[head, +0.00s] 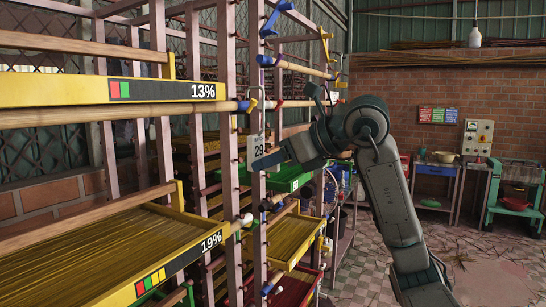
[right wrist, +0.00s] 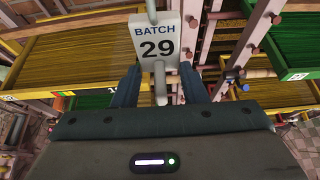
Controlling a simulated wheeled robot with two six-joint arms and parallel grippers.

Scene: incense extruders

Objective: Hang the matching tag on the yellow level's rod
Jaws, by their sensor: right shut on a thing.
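A white tag reading "BATCH 29" (head: 257,145) hangs upright below a grey metal hook (head: 260,98); it also shows in the right wrist view (right wrist: 157,42). My right gripper (head: 278,157) is shut on the tag, with its dark blue fingers on either side of it in the right wrist view. The hook is close to the blue-capped end of a wooden rod (head: 150,110) that runs along the rack under the yellow 13% tray (head: 60,90). I cannot tell whether hook and rod touch. A lower yellow tray (head: 208,243) reads 19%. My left gripper is not in view.
The rack's pinkish posts (head: 257,60) stand close to the tag and my gripper. Other rods with coloured ends stick out above and below. A green tray (head: 288,178) lies behind my gripper. The tiled floor (head: 350,275) at right is partly clear.

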